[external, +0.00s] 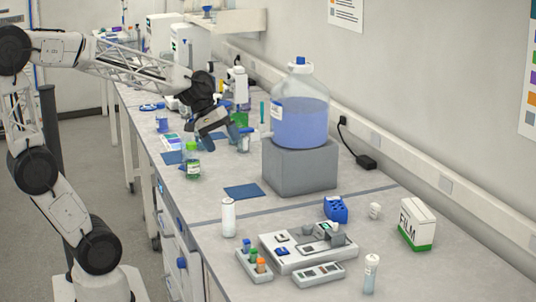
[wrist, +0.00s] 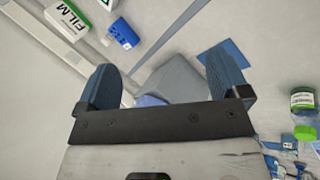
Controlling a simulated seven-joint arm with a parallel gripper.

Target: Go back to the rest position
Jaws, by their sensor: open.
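My gripper (external: 216,132) hangs from my arm above the bench, left of the big carboy of blue liquid (external: 300,120). Its two blue fingers stand wide apart in the wrist view (wrist: 163,75), with nothing between them in their grasp. The carboy stands on a grey block (external: 299,168); the block also shows beyond the fingers in the wrist view (wrist: 180,80). A bottle of green liquid (external: 192,163) stands upright on the bench, below and left of my gripper and apart from it. In the wrist view a green bottle (wrist: 302,100) is at the right edge.
A blue mat (external: 244,191) lies in front of the block. Nearer stand a white bottle (external: 228,217), a grey instrument (external: 305,249), a blue rack (external: 336,209) and a FILM box (external: 416,226). Several bottles and machines crowd the bench behind my gripper.

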